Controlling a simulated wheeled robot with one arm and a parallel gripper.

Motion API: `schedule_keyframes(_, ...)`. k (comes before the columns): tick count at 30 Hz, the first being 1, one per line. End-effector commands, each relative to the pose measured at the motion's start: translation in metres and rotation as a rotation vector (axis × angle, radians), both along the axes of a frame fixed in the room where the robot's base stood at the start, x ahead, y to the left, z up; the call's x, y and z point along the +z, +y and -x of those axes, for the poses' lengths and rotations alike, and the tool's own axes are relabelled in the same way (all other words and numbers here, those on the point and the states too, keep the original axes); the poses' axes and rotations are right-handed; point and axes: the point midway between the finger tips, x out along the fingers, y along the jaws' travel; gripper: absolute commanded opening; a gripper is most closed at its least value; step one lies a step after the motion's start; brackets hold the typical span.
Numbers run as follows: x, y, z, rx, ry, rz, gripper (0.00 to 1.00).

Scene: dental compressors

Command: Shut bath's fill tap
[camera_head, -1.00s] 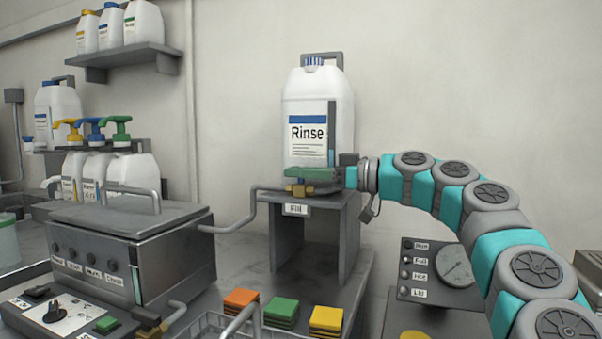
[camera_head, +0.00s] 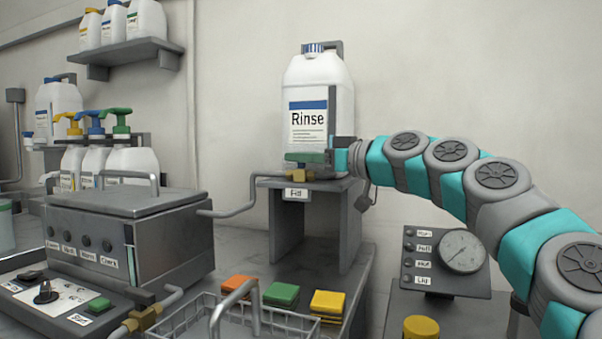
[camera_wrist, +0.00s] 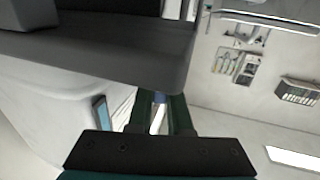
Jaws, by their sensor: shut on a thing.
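The fill tap (camera_head: 303,175) is a brass body with a green handle (camera_head: 304,157). It sits below the white Rinse bottle (camera_head: 308,90), above a tag reading "Fill" on the grey stand (camera_head: 305,215). The handle lies roughly level across the picture. My gripper (camera_head: 332,156) reaches in from the right and is shut on the handle's right end. In the wrist view, my two dark fingers (camera_wrist: 160,118) show, but their grip on the handle is not clear. The grey steel bath (camera_head: 130,235) stands at left, joined to the tap by a pipe (camera_head: 235,210).
A wire basket (camera_head: 275,322) and orange, green and yellow pads (camera_head: 282,293) lie in front of the stand. A gauge panel (camera_head: 445,262) stands right, below my arm. Pump bottles (camera_head: 95,160) stand behind the bath. A second brass valve (camera_head: 140,318) is at front left.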

Motion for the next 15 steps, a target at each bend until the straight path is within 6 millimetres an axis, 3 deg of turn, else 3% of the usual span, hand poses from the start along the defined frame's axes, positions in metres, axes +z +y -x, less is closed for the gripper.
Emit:
schedule_keyframes(1, -0.0072, -0.0010, 0.0010, -0.037, -0.001, 0.006, 0.00)
schedule_keyframes(15, -0.0018, -0.0017, -0.0007, -0.389, 0.000, 0.007, 0.00)
